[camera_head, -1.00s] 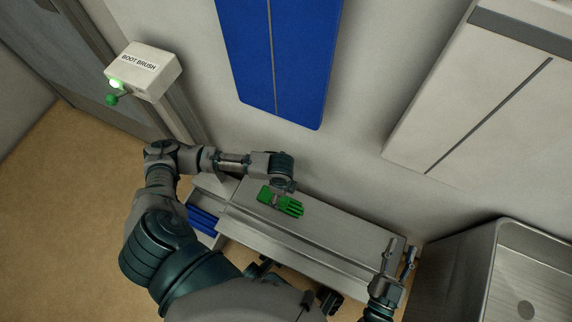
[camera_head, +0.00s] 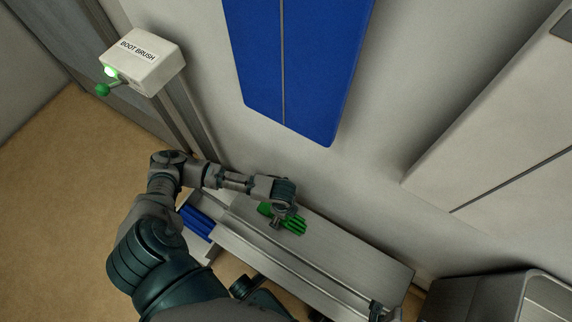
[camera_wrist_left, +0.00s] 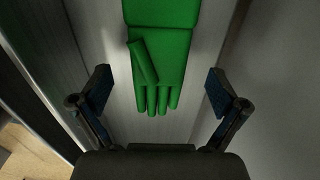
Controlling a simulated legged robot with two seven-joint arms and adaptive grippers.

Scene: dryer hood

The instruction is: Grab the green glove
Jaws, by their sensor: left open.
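The green glove (camera_head: 294,226) lies flat on the metal bench (camera_head: 345,263), partly covered by my left gripper in the head view. In the left wrist view the glove (camera_wrist_left: 164,52) is in the upper middle, with its fingers pointing down toward the gripper and its cuff cut off by the top edge. My left gripper (camera_head: 279,219) is over the glove. In the wrist view the left gripper (camera_wrist_left: 157,92) is open, with one finger on each side of the glove and apart from it. My right gripper (camera_head: 376,310) shows only in part at the bottom of the head view.
Blue rollers (camera_head: 197,222) sit at the bench's left end. A boot brush box (camera_head: 145,62) with a green lever hangs at the upper left. A blue panel (camera_head: 300,70) and a light cabinet (camera_head: 500,120) are on the wall. A metal basin (camera_head: 500,300) stands at right.

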